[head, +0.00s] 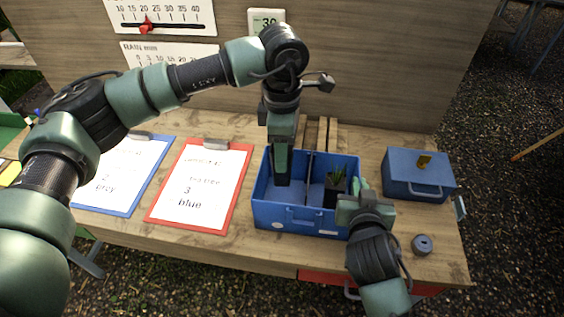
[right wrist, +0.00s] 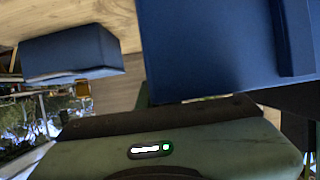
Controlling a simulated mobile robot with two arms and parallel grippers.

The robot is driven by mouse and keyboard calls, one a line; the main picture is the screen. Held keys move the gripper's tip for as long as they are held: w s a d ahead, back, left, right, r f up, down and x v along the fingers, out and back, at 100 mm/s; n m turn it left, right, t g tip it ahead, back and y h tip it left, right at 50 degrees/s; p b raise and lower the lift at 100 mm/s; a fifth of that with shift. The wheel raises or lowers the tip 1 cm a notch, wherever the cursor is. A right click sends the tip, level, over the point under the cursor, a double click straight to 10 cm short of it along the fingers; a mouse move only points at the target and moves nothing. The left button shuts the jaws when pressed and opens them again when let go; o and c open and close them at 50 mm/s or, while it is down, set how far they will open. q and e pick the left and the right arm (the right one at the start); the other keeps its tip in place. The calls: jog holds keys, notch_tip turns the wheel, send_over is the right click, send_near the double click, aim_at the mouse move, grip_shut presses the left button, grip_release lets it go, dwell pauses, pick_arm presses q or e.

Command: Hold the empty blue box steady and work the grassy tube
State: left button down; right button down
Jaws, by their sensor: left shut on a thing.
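An open blue box (head: 277,214) with a divider stands on the table in the head view. A dark square tube with grassy leaves (head: 334,187) stands in its right compartment; the left compartment looks empty. My left gripper (head: 282,180) reaches down over the back wall and is shut on the box, one finger showing inside the left compartment. My right gripper (head: 361,190) is at the box's right front corner; its jaw opening is hidden. In the right wrist view a large blue surface (right wrist: 205,45), seemingly the box wall, is close to that gripper.
A closed blue box (head: 418,174) with a yellow mark stands at the right; it also shows in the right wrist view (right wrist: 70,54). A small grey-blue ring (head: 423,244) lies near the front right edge. A red clipboard (head: 200,184) and a blue clipboard (head: 122,175) lie left.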

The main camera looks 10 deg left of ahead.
jog(key=c, duration=1.5)
grip_release()
jog(key=shift+c, duration=0.2)
